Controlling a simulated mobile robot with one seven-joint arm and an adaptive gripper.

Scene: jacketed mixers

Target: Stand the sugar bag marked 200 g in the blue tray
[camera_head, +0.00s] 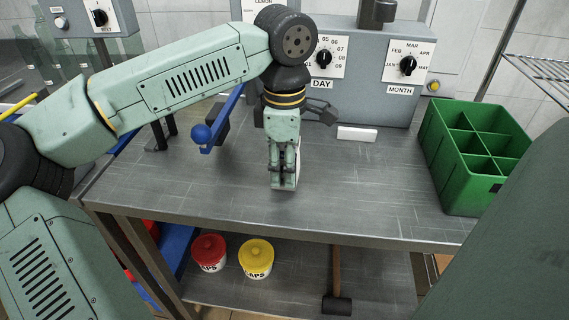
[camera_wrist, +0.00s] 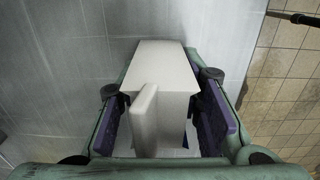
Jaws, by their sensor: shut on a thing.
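My gripper (camera_head: 284,178) points down over the grey table, near its front edge. It is shut on a white bag (camera_wrist: 165,65), which sits between the purple finger pads in the wrist view with a pale flap (camera_wrist: 145,120) standing up toward the camera. In the head view the fingers hide most of the bag. I cannot read any marking on it, nor tell whether its bottom touches the table. A blue surface (camera_head: 176,250), possibly the blue tray, shows only partly below the table at the lower left.
A green divided crate (camera_head: 463,190) stands at the table's right end. A grey dial machine (camera_head: 370,75) and a blue-knobbed lever (camera_head: 203,135) stand behind. Red (camera_head: 209,252) and yellow (camera_head: 256,258) lidded tubs and a hammer (camera_head: 337,300) are on the lower shelf.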

